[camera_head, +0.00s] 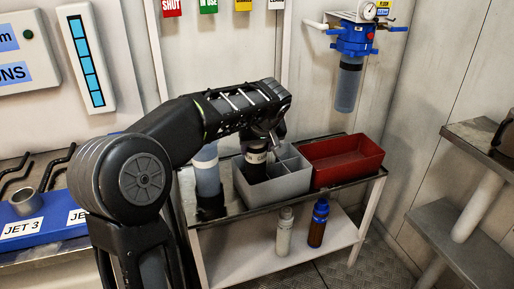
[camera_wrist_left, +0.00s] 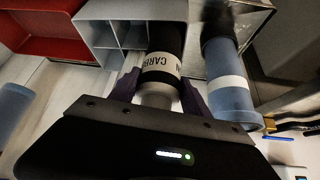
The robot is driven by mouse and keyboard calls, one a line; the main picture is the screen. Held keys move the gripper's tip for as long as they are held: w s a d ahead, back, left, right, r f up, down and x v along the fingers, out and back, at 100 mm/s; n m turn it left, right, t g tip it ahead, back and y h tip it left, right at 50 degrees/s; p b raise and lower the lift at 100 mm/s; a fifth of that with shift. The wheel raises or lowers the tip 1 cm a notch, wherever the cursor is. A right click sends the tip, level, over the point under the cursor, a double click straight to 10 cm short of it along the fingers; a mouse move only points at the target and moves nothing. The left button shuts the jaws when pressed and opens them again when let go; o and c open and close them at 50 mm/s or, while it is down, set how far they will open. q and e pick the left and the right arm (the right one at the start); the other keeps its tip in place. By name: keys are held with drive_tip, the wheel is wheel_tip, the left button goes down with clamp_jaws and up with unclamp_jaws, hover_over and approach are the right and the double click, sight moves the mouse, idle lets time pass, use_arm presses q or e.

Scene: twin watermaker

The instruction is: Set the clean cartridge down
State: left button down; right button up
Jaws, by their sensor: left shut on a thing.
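A dark cartridge (camera_head: 254,165) with a white label band stands at the left end of the grey divided bin; its lower part is hidden by the bin wall. In the left wrist view, this cartridge (camera_wrist_left: 162,66) carries black lettering that begins "CARB". My left gripper (camera_wrist_left: 160,88) is shut on it, one finger on each side near its top. In the head view, the left gripper (camera_head: 265,138) is partly hidden by my arm. A blue cartridge (camera_head: 207,172) with a white band stands left of the bin, apart from the gripper. My right gripper is not in view.
The grey bin (camera_head: 283,186) has several compartments. A red bin (camera_head: 341,162) stands to its right on the trolley. Two bottles stand on the lower shelf (camera_head: 262,258). A blue filter housing (camera_head: 349,84) hangs on the wall. A blue JET rack (camera_head: 40,232) is at left.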

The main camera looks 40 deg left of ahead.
use_arm(q)
drive_tip(key=c, duration=1)
unclamp_jaws()
drive_tip(key=shift+f, duration=0.1)
drive_tip(key=o, duration=0.5)
drive_tip(key=shift+r, duration=0.2)
drive_tip(key=shift+d+r, duration=0.1)
drive_tip(key=shift+r, duration=0.1)
drive_tip(key=p+v, duration=0.1)
drive_tip(key=v, duration=1)
drive_tip(key=shift+s+r, duration=0.2)
drive_tip(key=shift+r, duration=0.05)
drive_tip(key=shift+d+f, duration=0.1)
